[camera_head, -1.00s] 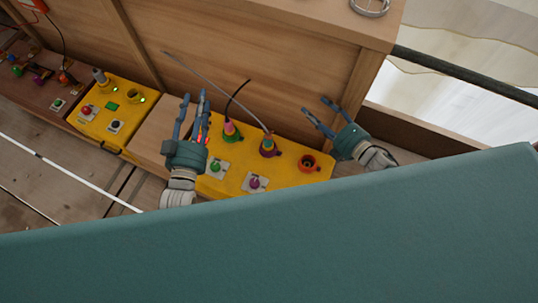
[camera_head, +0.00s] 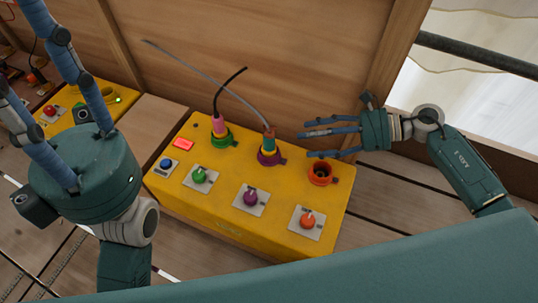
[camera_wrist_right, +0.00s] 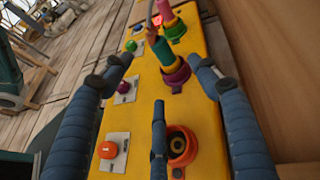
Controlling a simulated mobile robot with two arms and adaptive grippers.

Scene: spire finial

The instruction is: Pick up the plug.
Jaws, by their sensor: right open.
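A plug with teal and orange bands (camera_head: 268,143) stands upright in a purple socket (camera_head: 268,159) on the yellow box, with a grey cable from its top. It also shows in the right wrist view (camera_wrist_right: 164,52). A pink plug (camera_head: 218,125) with a black cable stands in the green socket (camera_head: 221,139). My right gripper (camera_head: 308,142) is open and empty, its fingers pointing left towards the banded plug, apart from it. In the right wrist view the spread fingers (camera_wrist_right: 160,78) frame that plug beyond their tips. My left gripper (camera_head: 40,85) appears open at the left, fingertips partly cut off.
The yellow box (camera_head: 200,221) has an empty orange socket (camera_head: 320,173), green, purple and orange knobs, a blue button and a lit red display. A wooden wall (camera_head: 260,60) rises behind it. Another yellow box (camera_head: 60,125) is farther left.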

